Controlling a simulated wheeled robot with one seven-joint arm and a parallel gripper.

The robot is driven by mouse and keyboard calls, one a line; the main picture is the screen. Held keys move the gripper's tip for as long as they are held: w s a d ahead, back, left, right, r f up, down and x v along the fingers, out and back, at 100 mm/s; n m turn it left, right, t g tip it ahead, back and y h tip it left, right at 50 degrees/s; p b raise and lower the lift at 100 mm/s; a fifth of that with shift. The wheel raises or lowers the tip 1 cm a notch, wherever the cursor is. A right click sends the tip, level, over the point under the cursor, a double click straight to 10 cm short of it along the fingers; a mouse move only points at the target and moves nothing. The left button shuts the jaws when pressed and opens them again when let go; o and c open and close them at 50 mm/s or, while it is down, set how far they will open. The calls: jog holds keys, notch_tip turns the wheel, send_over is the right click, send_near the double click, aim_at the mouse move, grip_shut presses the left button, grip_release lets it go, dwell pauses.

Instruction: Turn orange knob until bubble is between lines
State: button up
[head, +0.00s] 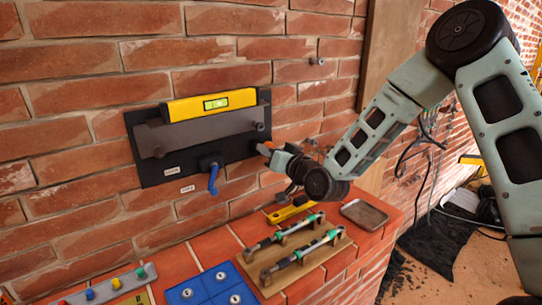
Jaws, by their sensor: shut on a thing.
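A yellow spirit level (185,110) rests along the top of a grey bar on a dark plate (148,173) fixed to the brick wall. Its green vial (216,103) faces me, but the bubble and lines are too small to place. My gripper (264,149) is at the lower right edge of the plate, reaching in from the right. It is shut on the orange knob (268,145), of which only a small orange patch shows; the fingers hide the rest.
A blue lever (213,181) hangs below the plate, left of my gripper. A brick ledge below carries a wooden board with two green-banded clamps (300,252), a blue tray (202,293), a yellow tool (292,210) and a grey dish (364,214). Cables hang at right.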

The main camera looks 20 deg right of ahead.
jog(key=shift+m+b, duration=0.3)
jog(key=shift+m, duration=0.6)
jog(key=o, duration=1)
jog(key=shift+s, duration=0.1)
